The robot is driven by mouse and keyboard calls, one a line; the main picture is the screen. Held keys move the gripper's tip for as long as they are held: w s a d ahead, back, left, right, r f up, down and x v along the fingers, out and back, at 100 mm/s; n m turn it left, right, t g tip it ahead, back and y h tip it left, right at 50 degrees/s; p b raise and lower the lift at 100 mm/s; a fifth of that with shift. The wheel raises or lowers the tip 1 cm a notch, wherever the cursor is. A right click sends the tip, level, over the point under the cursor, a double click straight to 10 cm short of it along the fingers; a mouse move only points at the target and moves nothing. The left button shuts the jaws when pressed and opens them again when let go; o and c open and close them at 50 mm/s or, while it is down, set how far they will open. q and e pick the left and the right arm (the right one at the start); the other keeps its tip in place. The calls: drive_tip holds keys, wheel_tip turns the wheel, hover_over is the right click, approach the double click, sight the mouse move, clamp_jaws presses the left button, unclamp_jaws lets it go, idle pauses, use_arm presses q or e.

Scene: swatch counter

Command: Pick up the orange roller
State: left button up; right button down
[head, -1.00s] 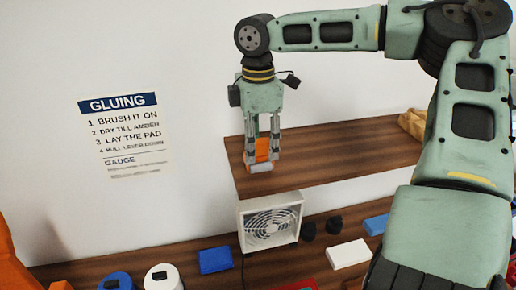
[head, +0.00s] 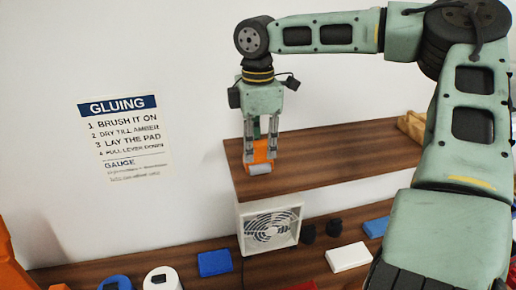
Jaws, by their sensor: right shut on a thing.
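The orange roller (head: 262,155), with a grey cylinder at its lower end, is at the left end of the raised wooden shelf. My right gripper (head: 260,145) points down and is shut on it. The fingers cover part of the roller, and I cannot tell whether it touches the shelf or hangs just above it. My left gripper is not in view.
A white box fan (head: 270,230) stands below the shelf (head: 330,152). A wooden piece (head: 411,126) lies at the shelf's right. A gluing sign (head: 125,138) hangs on the wall.

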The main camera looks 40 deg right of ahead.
sight(257, 143)
wheel_tip(257, 143, up, 18)
drive_tip(key=b, duration=0.2)
